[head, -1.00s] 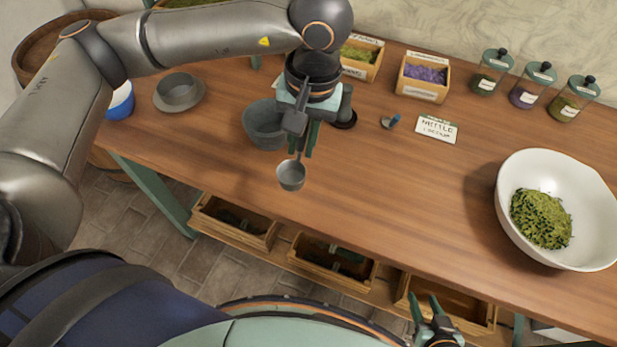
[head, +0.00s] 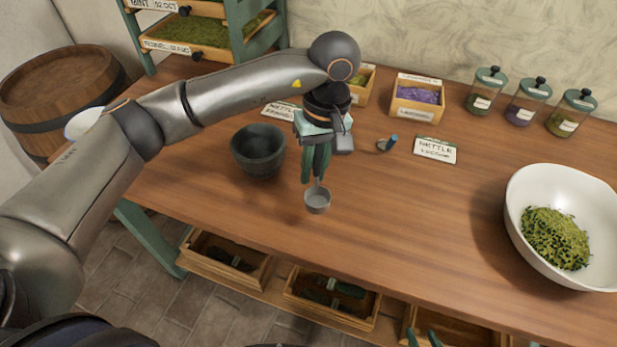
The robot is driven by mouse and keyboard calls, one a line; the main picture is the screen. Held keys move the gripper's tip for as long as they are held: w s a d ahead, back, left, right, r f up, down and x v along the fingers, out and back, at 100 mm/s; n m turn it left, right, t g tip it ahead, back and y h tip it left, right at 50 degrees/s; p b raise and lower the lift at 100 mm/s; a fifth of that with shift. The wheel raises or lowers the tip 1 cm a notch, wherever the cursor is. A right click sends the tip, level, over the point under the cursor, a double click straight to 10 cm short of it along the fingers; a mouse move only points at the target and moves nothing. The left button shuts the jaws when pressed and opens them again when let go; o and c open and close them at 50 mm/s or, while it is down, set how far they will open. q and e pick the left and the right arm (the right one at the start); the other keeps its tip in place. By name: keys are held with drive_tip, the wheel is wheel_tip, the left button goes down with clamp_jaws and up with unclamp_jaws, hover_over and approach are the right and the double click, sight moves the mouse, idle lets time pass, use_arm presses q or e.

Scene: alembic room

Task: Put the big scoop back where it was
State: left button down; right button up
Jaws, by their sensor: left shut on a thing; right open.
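A grey metal scoop (head: 317,201) with a round cup hangs from my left gripper (head: 316,172), which is shut on its handle. The scoop is over the front middle of the wooden table (head: 400,245), right of and nearer than a dark grey bowl (head: 258,150); its exact height above the wood is hard to judge.
A large white bowl (head: 525,190) of green herb stands at the right. Several lidded jars (head: 527,102) and a box of purple petals (head: 417,98) line the back. Open drawers (head: 330,298) sit below the front edge. The table's middle right is clear.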

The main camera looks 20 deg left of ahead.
use_arm(q)
drive_tip(key=f, duration=0.1)
drive_tip(key=w+a+f, duration=0.1)
drive_tip(key=w+f, duration=0.1)
drive_tip(key=shift+w+a+f, duration=0.1)
drive_tip(key=shift+a, duration=0.2)
wheel_tip(320, 180, down, 3)
drive_tip(key=shift+w+a+f+p, duration=0.1)
drive_tip(key=shift+w+p, duration=0.05)
drive_tip(key=shift+p, duration=0.3)
drive_tip(key=shift+f, duration=0.1)
drive_tip(key=shift+f, duration=0.1)
drive_tip(key=shift+f+b, duration=0.2)
drive_tip(key=shift+b, duration=0.15)
drive_tip(key=c, duration=0.8)
unclamp_jaws()
drive_tip(key=shift+r, duration=0.1)
drive_tip(key=shift+r, duration=0.1)
drive_tip(key=shift+r+p, duration=0.25)
drive_tip(key=shift+p, duration=0.25)
wheel_tip(320, 180, up, 12)
drive_tip(key=w+d+b, duration=0.1)
drive_tip(key=shift+f, duration=0.15)
